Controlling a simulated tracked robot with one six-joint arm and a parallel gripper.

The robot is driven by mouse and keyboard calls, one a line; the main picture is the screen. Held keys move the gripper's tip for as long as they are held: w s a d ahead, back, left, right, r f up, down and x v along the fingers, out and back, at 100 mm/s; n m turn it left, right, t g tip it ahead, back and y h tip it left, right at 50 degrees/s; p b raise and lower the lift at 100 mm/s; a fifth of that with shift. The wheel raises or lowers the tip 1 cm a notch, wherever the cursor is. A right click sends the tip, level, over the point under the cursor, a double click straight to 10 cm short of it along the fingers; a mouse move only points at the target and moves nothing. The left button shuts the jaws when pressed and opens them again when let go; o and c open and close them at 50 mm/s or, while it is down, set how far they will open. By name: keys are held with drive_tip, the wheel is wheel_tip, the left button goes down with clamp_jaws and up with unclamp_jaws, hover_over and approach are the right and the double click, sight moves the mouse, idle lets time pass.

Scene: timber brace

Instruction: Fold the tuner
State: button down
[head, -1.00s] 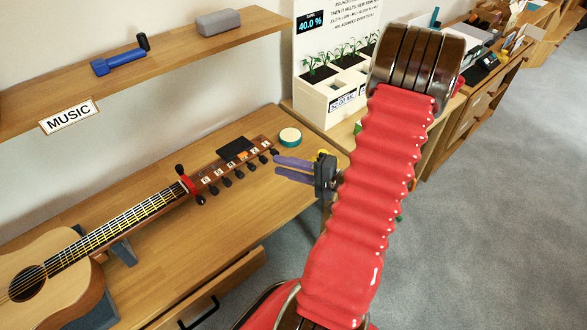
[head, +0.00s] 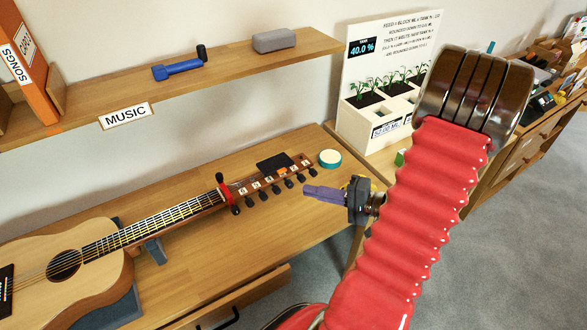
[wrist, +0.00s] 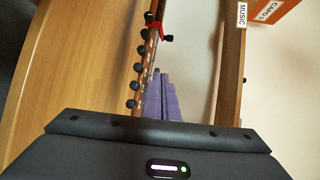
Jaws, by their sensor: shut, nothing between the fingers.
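The tuner looks to be the dark flat rectangle (head: 275,163) on the guitar's headstock, lying nearly flat over it as far as I can tell. The headstock (head: 262,186) has several black pegs and small letter labels. The acoustic guitar (head: 95,255) lies on the bench. My gripper (head: 306,190), with purple fingers, is shut and empty in front of the headstock's right end, apart from the tuner. In the wrist view my fingers (wrist: 162,82) point along the row of pegs (wrist: 134,85); I cannot make out the tuner there.
A red capo (head: 226,194) sits at the neck's top. A teal-rimmed round tin (head: 330,158) stands right of the headstock. A shelf (head: 215,78) with a blue tool (head: 178,69) and grey block (head: 274,40) runs above. A drawer (head: 250,300) is open below the bench.

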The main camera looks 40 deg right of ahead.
drive_tip(key=s+a+r+n+g, duration=0.1)
drive_tip(key=a+r+n+g, duration=0.2)
drive_tip(key=a, duration=0.4)
drive_tip(key=a+r+n+g+y, duration=0.1)
drive_tip(key=a+n+g, duration=0.2)
drive_tip(key=a+g, duration=0.3)
drive_tip(key=s+a+r+n+g, duration=0.1)
drive_tip(key=a+r+n+g, duration=0.15)
drive_tip(key=a, duration=0.55)
drive_tip(key=s+a+r+n+t+h, duration=0.2)
drive_tip(key=a+r+n+h, duration=0.3)
drive_tip(key=r, duration=0.5)
drive_tip(key=h, duration=0.2)
drive_tip(key=shift+s+a+h, duration=0.2)
drive_tip(key=shift+s+h, duration=0.15)
drive_tip(key=shift+h, duration=0.05)
drive_tip(key=shift+a+t, duration=0.15)
drive_tip(key=shift+t, duration=0.1)
